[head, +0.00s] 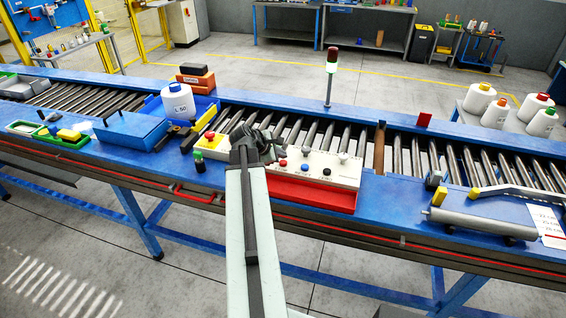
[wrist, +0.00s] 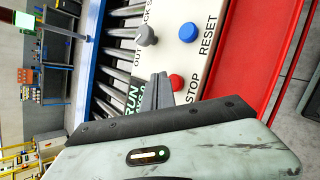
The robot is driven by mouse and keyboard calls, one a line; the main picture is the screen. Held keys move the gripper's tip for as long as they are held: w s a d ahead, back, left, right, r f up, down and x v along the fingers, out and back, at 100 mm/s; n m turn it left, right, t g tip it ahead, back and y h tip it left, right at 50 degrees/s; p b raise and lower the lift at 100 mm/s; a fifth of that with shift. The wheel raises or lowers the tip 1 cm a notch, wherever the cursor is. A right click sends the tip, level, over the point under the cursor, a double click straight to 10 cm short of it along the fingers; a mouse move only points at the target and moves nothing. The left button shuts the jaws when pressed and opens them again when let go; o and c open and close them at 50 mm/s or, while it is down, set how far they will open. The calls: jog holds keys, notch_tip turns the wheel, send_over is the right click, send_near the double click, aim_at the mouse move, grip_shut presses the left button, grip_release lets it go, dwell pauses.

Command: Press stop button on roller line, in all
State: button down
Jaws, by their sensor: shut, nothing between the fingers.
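The roller line's white control panel (head: 335,169) stands on a red base. Its red button (head: 283,162) is labelled STOP in the wrist view, where it shows as a red dome (wrist: 177,83). A blue button (head: 305,167) labelled RESET sits to its right; it also shows in the wrist view (wrist: 188,32). My gripper (head: 272,147) is shut and empty at the panel's left part. In the wrist view its dark fingertips (wrist: 162,78) are close beside the STOP button; I cannot tell if they touch. The RUN label is partly hidden by the gripper.
A grey knob (wrist: 146,36) stands near the fingertips. A stack light (head: 331,67) rises behind the panel. Rollers (head: 410,153) run behind; a grey cylinder (head: 480,224) lies at right.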

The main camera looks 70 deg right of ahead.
aim_at(281, 163)
jog(key=shift+f+b, duration=0.4)
jog(key=shift+f, duration=0.05)
jog(key=shift+f+b, duration=0.5)
dwell(0.6)
jog(key=shift+r, duration=0.2)
jog(key=shift+r+p, duration=0.8)
jog(key=shift+p, duration=0.2)
notch_tip(281, 163, up, 5)
jog(key=p, duration=0.5)
jog(key=shift+r, duration=0.1)
